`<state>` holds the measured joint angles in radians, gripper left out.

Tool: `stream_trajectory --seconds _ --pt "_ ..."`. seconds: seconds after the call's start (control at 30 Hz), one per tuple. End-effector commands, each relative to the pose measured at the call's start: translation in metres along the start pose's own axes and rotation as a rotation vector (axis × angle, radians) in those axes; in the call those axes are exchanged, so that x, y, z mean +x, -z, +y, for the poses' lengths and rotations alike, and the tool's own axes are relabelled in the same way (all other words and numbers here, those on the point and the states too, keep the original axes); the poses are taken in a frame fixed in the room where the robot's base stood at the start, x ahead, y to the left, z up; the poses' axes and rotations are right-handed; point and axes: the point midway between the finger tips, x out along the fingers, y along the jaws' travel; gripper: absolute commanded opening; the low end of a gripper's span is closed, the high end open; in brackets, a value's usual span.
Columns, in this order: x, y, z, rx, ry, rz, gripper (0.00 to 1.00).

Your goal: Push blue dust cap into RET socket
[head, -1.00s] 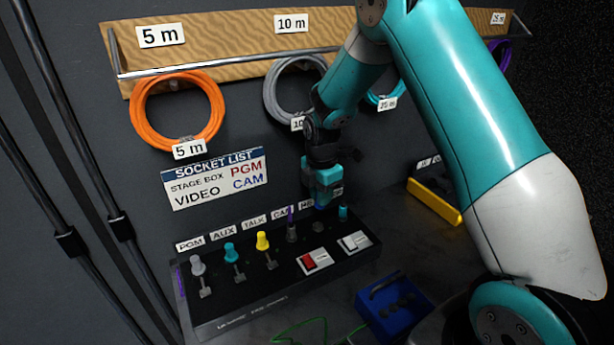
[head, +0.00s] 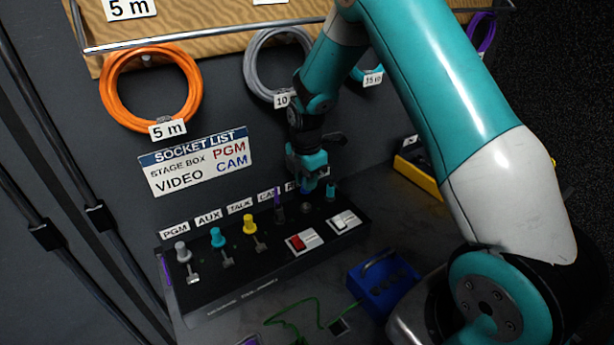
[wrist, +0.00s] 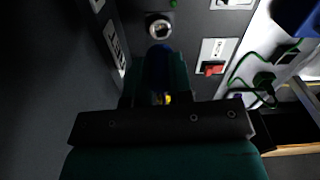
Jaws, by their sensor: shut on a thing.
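The blue dust cap (wrist: 158,68) is held between the fingers of my gripper (wrist: 156,85), its front end towards a round metal-rimmed socket (wrist: 158,27) in the wrist view. The cap is apart from the socket in that view, with dark panel between them. In the head view my gripper (head: 308,178) hangs above the right half of the black panel, over a dark round socket (head: 307,209). The RET label is mostly hidden behind my gripper, so I cannot read it. Only a little blue of the cap shows there.
The black panel (head: 215,308) carries grey, cyan and yellow capped plugs on its left. Red and white switches (head: 303,242) sit in front. A blue box (head: 383,284) and green cable lie nearby.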

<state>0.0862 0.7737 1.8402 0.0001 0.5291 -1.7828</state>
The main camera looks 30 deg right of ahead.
Motion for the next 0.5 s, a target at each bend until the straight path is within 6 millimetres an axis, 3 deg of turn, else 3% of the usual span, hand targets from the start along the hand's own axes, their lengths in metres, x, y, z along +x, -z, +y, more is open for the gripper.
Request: stream_trajectory --seconds 0.2,0.5 --pt "0.024 0.000 0.000 -0.001 0.001 0.000 0.09" --pt "0.030 0.000 0.000 0.000 0.000 0.000 0.09"
